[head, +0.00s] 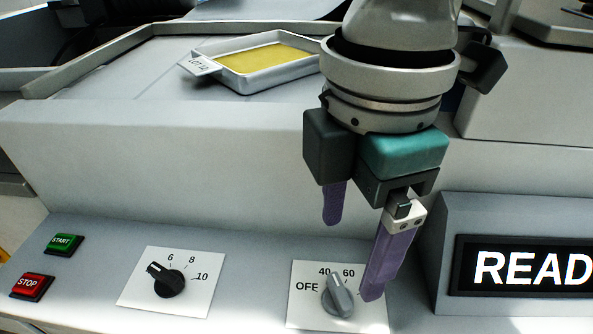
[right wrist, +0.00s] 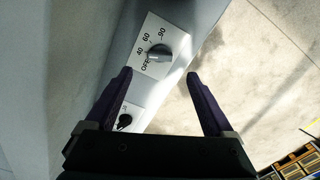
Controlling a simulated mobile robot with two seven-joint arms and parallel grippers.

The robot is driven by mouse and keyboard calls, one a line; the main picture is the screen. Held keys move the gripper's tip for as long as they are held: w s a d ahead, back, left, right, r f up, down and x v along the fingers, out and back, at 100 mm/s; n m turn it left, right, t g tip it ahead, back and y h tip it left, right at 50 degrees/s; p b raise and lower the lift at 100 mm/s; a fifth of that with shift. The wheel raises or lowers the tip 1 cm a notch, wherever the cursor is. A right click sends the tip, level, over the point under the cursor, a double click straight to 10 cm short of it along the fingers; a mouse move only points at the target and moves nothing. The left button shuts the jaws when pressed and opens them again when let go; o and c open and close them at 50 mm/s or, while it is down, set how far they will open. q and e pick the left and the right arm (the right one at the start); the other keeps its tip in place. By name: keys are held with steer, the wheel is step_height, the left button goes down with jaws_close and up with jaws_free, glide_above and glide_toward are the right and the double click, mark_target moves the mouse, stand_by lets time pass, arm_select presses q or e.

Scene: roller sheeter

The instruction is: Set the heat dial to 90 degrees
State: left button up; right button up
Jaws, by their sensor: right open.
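The heat dial (head: 337,297) is a grey knob on a white plate marked OFF, 40 and 60 in the head view. Its raised ridge points up, roughly between 40 and 60. The 90 mark is hidden there by a purple finger. In the right wrist view the dial (right wrist: 158,54) and its 90 mark (right wrist: 162,33) both show. My right gripper (head: 351,260) is open and empty above the dial, with one finger to each side; the fingers look apart from the knob. It also shows in the right wrist view (right wrist: 158,73). My left gripper is not in view.
A black dial (head: 168,283) marked 6, 8, 10 sits to the left. Green START (head: 63,243) and red STOP (head: 32,286) buttons are farther left. A display reading READ (head: 530,266) stands close on the right. A tray with a yellow sheet (head: 265,62) lies behind.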

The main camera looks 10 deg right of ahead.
mark_target(339, 289)
step_height(339, 289, down, 8)
steer(key=shift+f+b, duration=0.1)
steer(key=shift+b, duration=0.4)
steer(key=shift+c, duration=0.4)
steer(key=c, duration=1.3)
steer(key=shift+s+r+m+p, duration=0.15)
steer(key=shift+r+m+p, duration=0.15)
steer(key=shift+m+p, duration=0.8)
steer(key=m+p, duration=0.2)
steer(key=p, duration=0.1)
steer(key=shift+a, duration=0.1)
steer(key=m+p, duration=0.3)
steer(key=shift+m, duration=0.4)
steer(key=m+p, duration=0.3)
steer(key=m, duration=0.2)
steer(key=shift+f+m+p, duration=0.15)
steer(key=shift+m+p, duration=0.75)
steer(key=shift+m, duration=1.5)
